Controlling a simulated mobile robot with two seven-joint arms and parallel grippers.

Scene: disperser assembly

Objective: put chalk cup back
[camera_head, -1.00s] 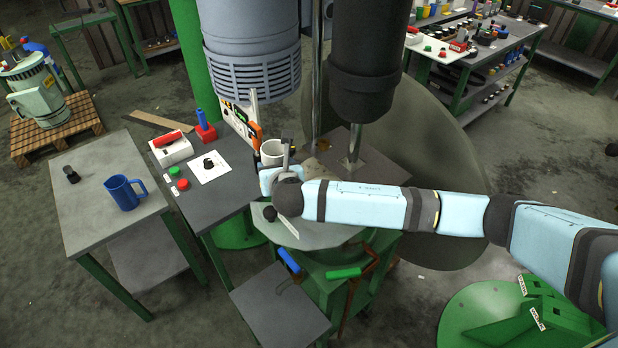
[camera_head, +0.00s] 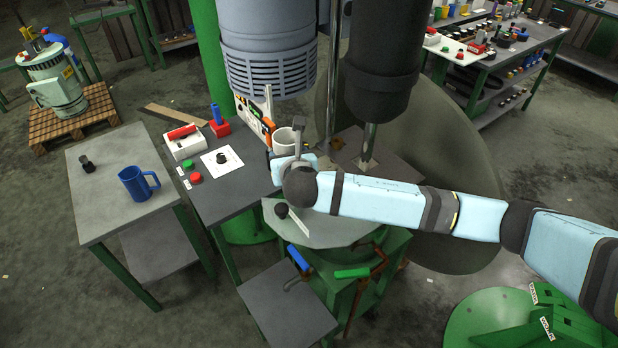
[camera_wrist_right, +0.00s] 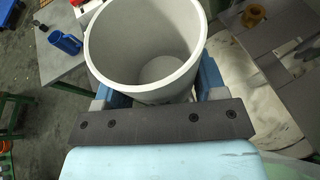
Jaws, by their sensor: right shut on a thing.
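The chalk cup (camera_head: 283,143) is a pale grey, open-topped cylinder. It stands upright at the end of my right arm in the head view, beside the machine. In the right wrist view the cup (camera_wrist_right: 145,45) fills the upper middle and looks empty inside. My right gripper (camera_wrist_right: 150,98) is shut on it, with blue finger parts showing on both sides of the cup. In the head view the right gripper (camera_head: 290,160) is partly hidden by its own wrist. My left gripper is not in view.
A control desk (camera_head: 242,172) with red and green buttons stands left of the cup. A grey table (camera_head: 105,215) with a blue mug (camera_head: 137,184) is further left. The machine's grey motor housing (camera_head: 268,65) and dark cylinder (camera_head: 383,60) hang close above and behind. A round grey plate (camera_head: 335,232) lies below my wrist.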

